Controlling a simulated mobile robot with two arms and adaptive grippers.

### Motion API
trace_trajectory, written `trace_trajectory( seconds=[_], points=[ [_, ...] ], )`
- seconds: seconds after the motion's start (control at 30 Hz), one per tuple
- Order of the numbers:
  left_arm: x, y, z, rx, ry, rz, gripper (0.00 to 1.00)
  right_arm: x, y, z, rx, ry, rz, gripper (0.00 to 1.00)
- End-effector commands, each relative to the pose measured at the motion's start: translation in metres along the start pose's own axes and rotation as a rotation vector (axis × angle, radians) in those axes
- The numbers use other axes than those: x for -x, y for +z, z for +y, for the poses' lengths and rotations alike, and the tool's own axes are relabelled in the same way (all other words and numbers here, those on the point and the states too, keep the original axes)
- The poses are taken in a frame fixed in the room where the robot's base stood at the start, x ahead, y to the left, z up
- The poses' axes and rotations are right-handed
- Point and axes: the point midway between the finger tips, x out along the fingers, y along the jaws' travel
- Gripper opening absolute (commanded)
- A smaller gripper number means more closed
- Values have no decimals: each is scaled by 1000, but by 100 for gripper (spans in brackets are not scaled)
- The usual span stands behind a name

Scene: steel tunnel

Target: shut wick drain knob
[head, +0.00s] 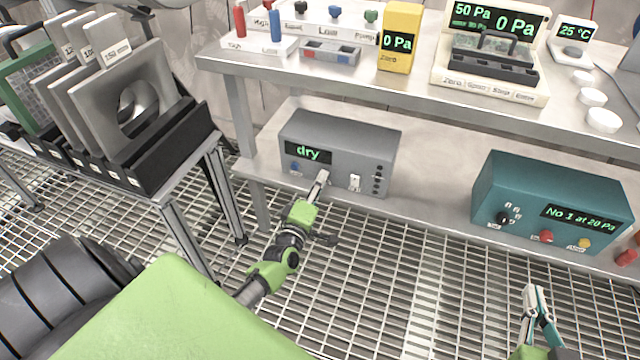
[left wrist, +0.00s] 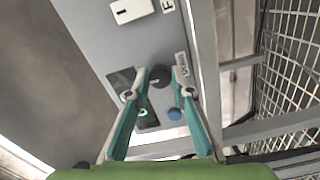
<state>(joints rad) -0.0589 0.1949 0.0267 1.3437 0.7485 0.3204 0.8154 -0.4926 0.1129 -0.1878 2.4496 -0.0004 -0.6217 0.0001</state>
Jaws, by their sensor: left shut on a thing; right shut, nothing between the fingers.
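The grey box (head: 340,150) with a green "dry" display (head: 307,152) stands on the lower shelf in the head view. My left gripper (head: 321,177) is at its front face, below and right of the display. In the left wrist view, a dark round knob (left wrist: 160,78) sits on the grey panel between the fingertips of my left gripper (left wrist: 160,74), which is shut on it. The gripper hides the knob in the head view. My right gripper (head: 532,292) is shut and empty, low at the right, over the grating.
On the box, a blue button (head: 295,167) is under the display and a white switch (head: 355,182) is right of my left gripper. A teal box (head: 550,205) stands farther right. A rack of grey plates (head: 125,100) stands at the left. The upper bench (head: 400,85) overhangs the shelf.

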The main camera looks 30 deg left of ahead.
Motion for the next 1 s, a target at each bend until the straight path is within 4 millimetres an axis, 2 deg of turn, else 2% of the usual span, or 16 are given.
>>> trace_trajectory(
  seconds=[0.63,0.67,0.7,0.73,1.0],
  points=[
    [0,0,0,55,-1,1,0,-1,-6,-2,-2,-3,28,0],
    [0,0,0,54,-1,1,24,-1,-6,-2,-2,-3,28,0],
    [0,0,0,54,-1,1,35,-1,-6,-2,-2,-3,27,0],
    [0,0,0,54,-1,1,38,-1,-6,-2,-2,-3,27,0],
    [0,0,0,53,-1,0,38,-1,-6,-2,-2,-4,26,0]
  ],
)
